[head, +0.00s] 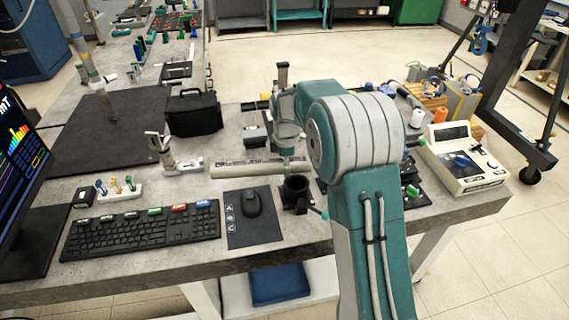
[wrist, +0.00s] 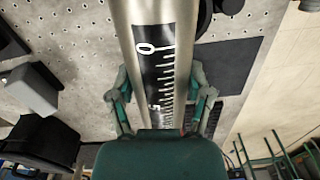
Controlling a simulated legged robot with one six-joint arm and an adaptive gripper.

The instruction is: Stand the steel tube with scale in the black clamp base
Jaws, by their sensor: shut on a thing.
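The steel tube with scale (head: 240,170) lies level across the middle of the bench in the head view, behind the mouse mat. I cannot tell if it touches the bench. In the wrist view the tube (wrist: 124,12), with its black scale strip, runs between the two fingers of my gripper (wrist: 160,88), which is shut on it. In the head view my wrist comes down on the tube's right part, and my arm hides what lies behind it. The black clamp base (head: 296,190) stands upright on the bench, just in front of the tube's right part, with nothing in it.
A keyboard (head: 140,232) and a mat (head: 235,238) with a mouse (head: 252,204) lie near the front edge. A metal stand (head: 178,162) is beside the tube's left end. A black case (head: 193,113) stands behind. A white instrument (head: 462,165) is at the right.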

